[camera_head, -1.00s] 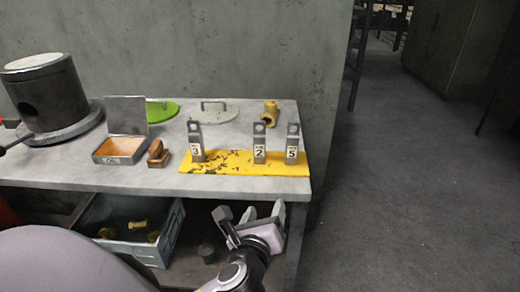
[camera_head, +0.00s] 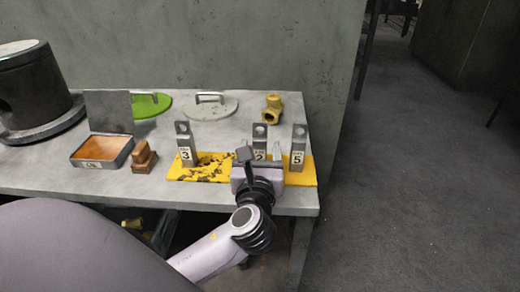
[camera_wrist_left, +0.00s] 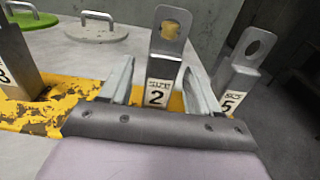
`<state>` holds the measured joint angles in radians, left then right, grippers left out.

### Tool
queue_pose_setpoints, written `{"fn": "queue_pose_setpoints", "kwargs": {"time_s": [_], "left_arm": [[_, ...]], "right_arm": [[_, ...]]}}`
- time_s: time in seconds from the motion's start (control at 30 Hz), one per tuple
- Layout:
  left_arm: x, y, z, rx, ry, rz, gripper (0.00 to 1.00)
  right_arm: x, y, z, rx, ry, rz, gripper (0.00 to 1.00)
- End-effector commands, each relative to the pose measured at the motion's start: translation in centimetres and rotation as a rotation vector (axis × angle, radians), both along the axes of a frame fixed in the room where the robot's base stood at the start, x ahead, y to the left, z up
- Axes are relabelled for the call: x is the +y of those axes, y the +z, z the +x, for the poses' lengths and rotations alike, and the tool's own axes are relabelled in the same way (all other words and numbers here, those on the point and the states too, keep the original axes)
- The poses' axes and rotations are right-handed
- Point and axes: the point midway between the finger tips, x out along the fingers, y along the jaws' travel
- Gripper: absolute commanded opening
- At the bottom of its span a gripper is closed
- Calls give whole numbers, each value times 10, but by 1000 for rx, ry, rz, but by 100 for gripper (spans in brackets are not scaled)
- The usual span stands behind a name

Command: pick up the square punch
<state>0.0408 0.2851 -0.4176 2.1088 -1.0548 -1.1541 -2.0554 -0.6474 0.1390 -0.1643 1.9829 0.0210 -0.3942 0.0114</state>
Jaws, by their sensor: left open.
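Three grey metal punches with holed upper ends stand on a yellow, worn plate (camera_head: 215,176) at the bench's front right. They are labelled 3 (camera_head: 184,150), 2 (camera_head: 260,133) and 5 (camera_head: 298,150). I cannot tell from their visible parts which is the square one. My left gripper (camera_head: 261,158) is open and empty, just in front of punch 2, partly hiding it in the head view. In the left wrist view punch 2 (camera_wrist_left: 159,93) stands between the open fingers, apparently beyond their tips. Punch 5 (camera_wrist_left: 236,78) stands close outside the right finger. The right gripper is not in view.
On the bench lie an open box (camera_head: 103,160), a wooden stamp (camera_head: 144,157), a green lid (camera_head: 150,106), a grey lid (camera_head: 208,109) and a brass fitting (camera_head: 272,108). A large dark cylinder (camera_head: 40,90) stands at left. Open floor (camera_head: 420,190) lies right of the bench.

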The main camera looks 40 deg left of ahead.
Motion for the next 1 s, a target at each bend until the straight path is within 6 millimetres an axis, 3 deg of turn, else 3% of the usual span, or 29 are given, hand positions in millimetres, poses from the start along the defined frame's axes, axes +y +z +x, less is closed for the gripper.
{"fn": "queue_pose_setpoints", "kwargs": {"time_s": [0.2, 0.43, 0.47, 0.63, 1.0], "left_arm": [[14, 0, 22, 1, 0, 1, 62], [15, 0, 24, 1, -1, -1, 62], [15, 0, 24, 1, -1, -1, 58], [15, 0, 23, 1, -1, -1, 3], [15, 4, 23, -4, -1, 0, 0]], "right_arm": [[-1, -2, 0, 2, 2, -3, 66], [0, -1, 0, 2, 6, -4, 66], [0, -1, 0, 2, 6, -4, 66], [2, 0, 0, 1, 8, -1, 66], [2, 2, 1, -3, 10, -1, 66]]}}
